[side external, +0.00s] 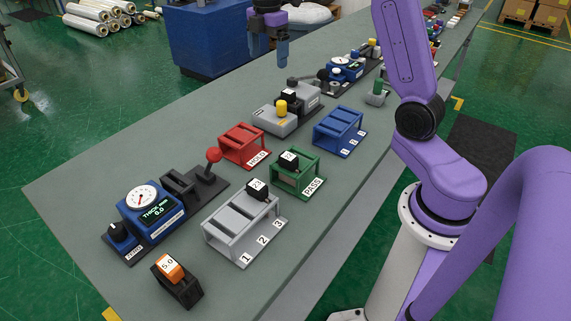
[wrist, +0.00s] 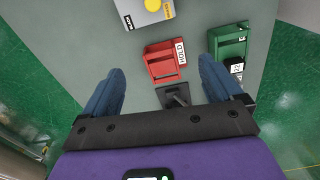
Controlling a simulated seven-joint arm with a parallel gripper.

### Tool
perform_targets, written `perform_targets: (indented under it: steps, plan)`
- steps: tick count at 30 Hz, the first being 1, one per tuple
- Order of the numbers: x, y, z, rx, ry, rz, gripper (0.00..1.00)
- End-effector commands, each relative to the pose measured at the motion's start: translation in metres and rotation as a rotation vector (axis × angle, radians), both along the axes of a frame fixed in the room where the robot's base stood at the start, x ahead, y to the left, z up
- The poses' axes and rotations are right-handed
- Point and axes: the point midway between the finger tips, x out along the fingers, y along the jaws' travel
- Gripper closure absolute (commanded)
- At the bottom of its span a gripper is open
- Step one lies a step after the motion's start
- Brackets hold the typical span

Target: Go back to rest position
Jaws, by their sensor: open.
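My gripper (side external: 283,55) hangs high over the far edge of the grey bench in the side view, clear of everything. In the wrist view its two blue fingers (wrist: 161,68) are wide apart with nothing held between them. Below them the empty red HOLD rack (wrist: 163,62) shows, also seen in the side view (side external: 243,143). The green PASS rack (side external: 297,178) holds a black block (side external: 288,161) with a white label. The grey rack (side external: 238,222) numbered 1, 2, 3 holds another black labelled block (side external: 262,191) in its slot 3 end.
The thickness gauge (side external: 150,212) with a red-knobbed lever (side external: 213,156) stands at left. An orange 5.0 block (side external: 170,268) sits in a black holder in front. A grey device with a yellow button (side external: 282,106) and an empty blue rack (side external: 339,127) stand farther back. Air around my gripper is free.

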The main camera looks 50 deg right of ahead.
Motion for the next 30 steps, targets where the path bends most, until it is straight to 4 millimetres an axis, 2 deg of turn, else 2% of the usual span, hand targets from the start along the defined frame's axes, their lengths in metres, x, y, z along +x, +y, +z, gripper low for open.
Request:
perform_targets:
  steps: [1, 6, 12, 15, 22, 27, 30]
  plan:
    - [-0.011, 0.022, 0.001, 0.0, -0.001, -0.008, 0.07]
    - [-0.052, 0.083, -0.002, 0.003, -0.004, -0.067, 0.07]
    - [-0.115, 0.137, -0.009, 0.009, -0.007, -0.137, 0.07]
    - [-0.15, 0.156, -0.015, 0.012, -0.007, -0.172, 0.07]
    - [-0.235, 0.177, -0.031, 0.02, -0.005, -0.252, 0.07]
    - [-0.293, 0.174, -0.046, 0.025, -0.003, -0.31, 0.07]
    - [-0.319, 0.168, -0.054, 0.028, -0.001, -0.338, 0.07]
